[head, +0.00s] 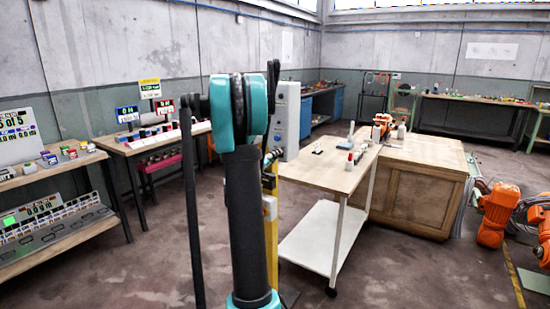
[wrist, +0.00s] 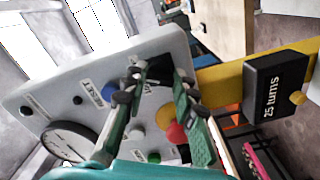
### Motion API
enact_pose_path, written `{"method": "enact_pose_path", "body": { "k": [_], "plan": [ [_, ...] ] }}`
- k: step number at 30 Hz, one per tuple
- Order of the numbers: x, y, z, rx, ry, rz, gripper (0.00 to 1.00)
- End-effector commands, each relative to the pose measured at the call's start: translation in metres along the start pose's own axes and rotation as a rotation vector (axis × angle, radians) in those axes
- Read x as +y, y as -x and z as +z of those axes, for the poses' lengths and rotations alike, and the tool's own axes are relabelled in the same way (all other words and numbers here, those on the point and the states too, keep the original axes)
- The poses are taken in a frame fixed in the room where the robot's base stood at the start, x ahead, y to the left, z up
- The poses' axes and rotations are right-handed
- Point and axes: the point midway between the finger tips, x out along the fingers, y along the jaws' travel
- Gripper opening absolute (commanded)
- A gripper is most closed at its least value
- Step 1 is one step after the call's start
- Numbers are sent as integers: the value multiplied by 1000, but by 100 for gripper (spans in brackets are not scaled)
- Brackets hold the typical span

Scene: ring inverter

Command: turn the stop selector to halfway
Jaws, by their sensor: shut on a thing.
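The grey control panel (wrist: 80,75) fills the middle of the wrist view, tilted in the picture. The stop selector, a dark knob (wrist: 157,70), is near its upper right corner, partly covered by my fingers. My gripper (wrist: 156,80) reaches over the panel with its green and black fingers on both sides of this knob, shut on it. The knob's pointer and most of its label are hidden, so its angle cannot be told. In the head view the grey panel box (head: 288,120) stands behind my arm; my gripper is not clear there.
The panel also bears a round dial (wrist: 68,143), a blue knob (wrist: 110,94), a red button (wrist: 176,134) and a green button (wrist: 154,157). A black box (wrist: 275,88) marked 25 turns sits on a yellow bar. A wooden-topped trolley (head: 335,172) stands right of the panel.

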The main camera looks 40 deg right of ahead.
Motion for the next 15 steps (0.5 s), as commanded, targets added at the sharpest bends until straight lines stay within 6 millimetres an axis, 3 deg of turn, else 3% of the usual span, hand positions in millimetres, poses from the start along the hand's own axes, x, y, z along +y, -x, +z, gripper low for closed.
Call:
{"method": "enact_pose_path", "body": {
  "k": [4,5,9,15],
  "plan": [
    [0,1,1,-2,-2,-1,0],
    [0,1,1,-2,-2,-1,29],
    [0,1,1,-1,-1,-1,47],
    [0,0,0,-1,0,-1,48]
  ]
}}
